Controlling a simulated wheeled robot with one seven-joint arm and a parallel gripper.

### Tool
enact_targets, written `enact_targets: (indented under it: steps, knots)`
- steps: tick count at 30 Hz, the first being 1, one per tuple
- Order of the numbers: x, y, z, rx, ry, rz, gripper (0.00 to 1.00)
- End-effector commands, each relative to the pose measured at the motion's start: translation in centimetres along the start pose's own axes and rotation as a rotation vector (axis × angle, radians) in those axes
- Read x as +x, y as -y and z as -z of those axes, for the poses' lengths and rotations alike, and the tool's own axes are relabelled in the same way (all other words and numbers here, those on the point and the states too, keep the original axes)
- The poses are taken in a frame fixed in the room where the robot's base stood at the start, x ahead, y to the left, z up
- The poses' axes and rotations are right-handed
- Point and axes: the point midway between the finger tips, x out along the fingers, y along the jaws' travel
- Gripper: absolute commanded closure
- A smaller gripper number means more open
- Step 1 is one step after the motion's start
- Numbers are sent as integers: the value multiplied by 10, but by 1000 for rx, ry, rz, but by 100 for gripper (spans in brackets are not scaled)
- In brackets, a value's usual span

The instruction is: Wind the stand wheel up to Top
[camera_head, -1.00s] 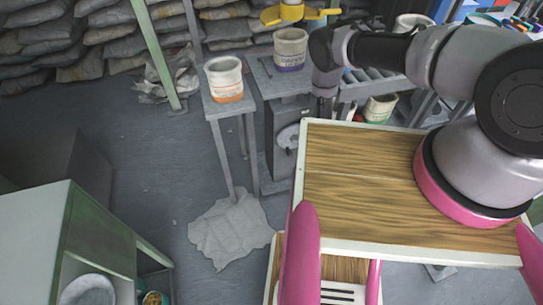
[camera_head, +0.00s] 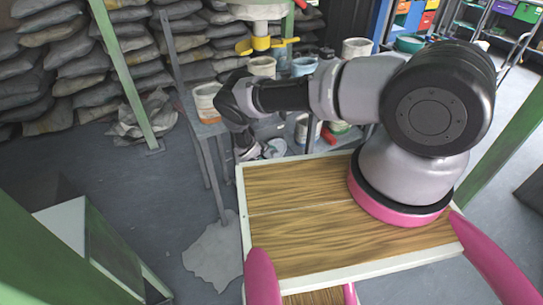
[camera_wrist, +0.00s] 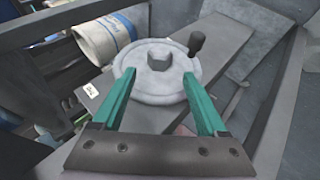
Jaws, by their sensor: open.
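The stand wheel (camera_wrist: 160,62) is a pale grey disc with a raised hub and a dark crank knob (camera_wrist: 196,42) at its upper right. It fills the middle of the wrist view. My gripper (camera_wrist: 158,84) is open, its two teal fingers lying over the left and right parts of the wheel. I cannot tell whether they touch it. In the head view the wheel (camera_head: 275,148) shows as a small pale disc beside the end of my arm, where the gripper is hardly visible. A small white label (camera_wrist: 90,90) left of the wheel is unreadable.
A white tub with a blue band (camera_wrist: 105,38) lies close to the wheel's upper left in the wrist view. In the head view, tubs (camera_head: 205,100) stand on the bench behind my arm, below a yellow fitting (camera_head: 262,43). Green posts (camera_head: 125,75) and stacked sacks (camera_head: 60,65) stand at left.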

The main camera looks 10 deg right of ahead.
Motion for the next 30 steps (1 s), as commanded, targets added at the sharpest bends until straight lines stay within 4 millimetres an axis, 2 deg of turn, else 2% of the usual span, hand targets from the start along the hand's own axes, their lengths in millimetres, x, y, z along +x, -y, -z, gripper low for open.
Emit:
enact_targets:
  steps: [1, 6, 12, 18, 27, 29, 30]
  knots:
    - [12, 0, -2, 5, 3, 0, 24]
    - [41, 0, -2, 5, 2, 2, 24]
    - [62, 1, -1, 3, 1, 3, 24]
    - [70, 0, -1, 1, 1, 2, 24]
    - [71, 0, -1, 0, 1, 1, 24]
    - [71, 0, -1, 0, 1, 1, 47]
    - [71, 0, -1, 0, 1, 1, 63]
